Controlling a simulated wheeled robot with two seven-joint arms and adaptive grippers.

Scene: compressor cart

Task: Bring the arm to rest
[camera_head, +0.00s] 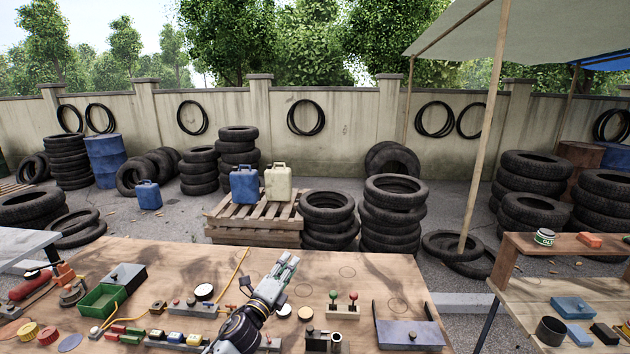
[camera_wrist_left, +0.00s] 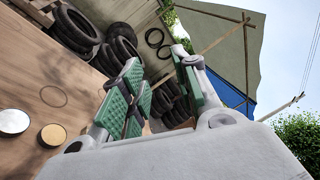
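My left arm comes in from the bottom of the head view, and its gripper (camera_head: 284,266) is raised over the middle of the wooden workbench (camera_head: 190,262). In the left wrist view the green-padded fingers of my left gripper (camera_wrist_left: 163,88) stand apart. Tyres and wall show through the gap, and nothing is held between them. My right gripper is in neither view.
A two-lever box (camera_head: 343,311) and a grey-blue box (camera_head: 410,334) are on the bench right of my left arm. A green bin (camera_head: 103,300) is at left. Several switches and round lids lie near the arm. The bench's back middle is mostly clear.

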